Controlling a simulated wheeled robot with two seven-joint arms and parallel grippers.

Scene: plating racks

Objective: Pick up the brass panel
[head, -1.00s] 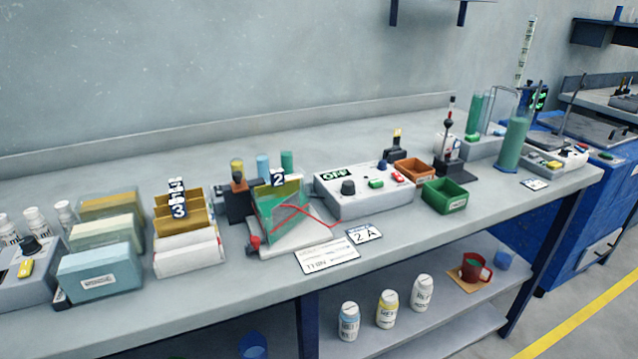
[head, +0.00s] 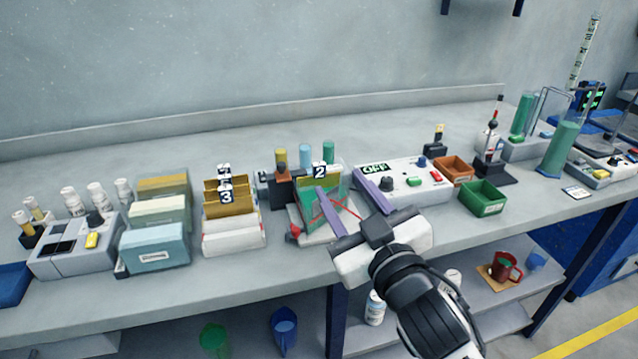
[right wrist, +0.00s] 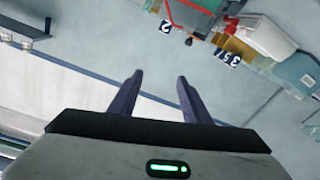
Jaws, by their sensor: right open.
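Brass-coloured panels with number tags (head: 228,183) stand in a white rack (head: 233,243), left of the middle in the head view; one tag reads 3. Another panel, tagged 2 (head: 319,183), stands in a clear tank of green liquid (head: 313,214) to their right. My right gripper (head: 339,180) is open and empty, reaching in from the lower right in front of the tank and control box. In the right wrist view its fingers (right wrist: 160,76) are apart over bare surface, with the numbered panels (right wrist: 228,55) at the upper right. My left gripper is out of view.
A grey OFF control box (head: 412,185) stands right of the tank, with an orange bin (head: 455,170) and green bin (head: 484,198) beyond. Blocks (head: 156,247) and a grey device (head: 75,248) stand left of the rack. The bench behind is mostly clear.

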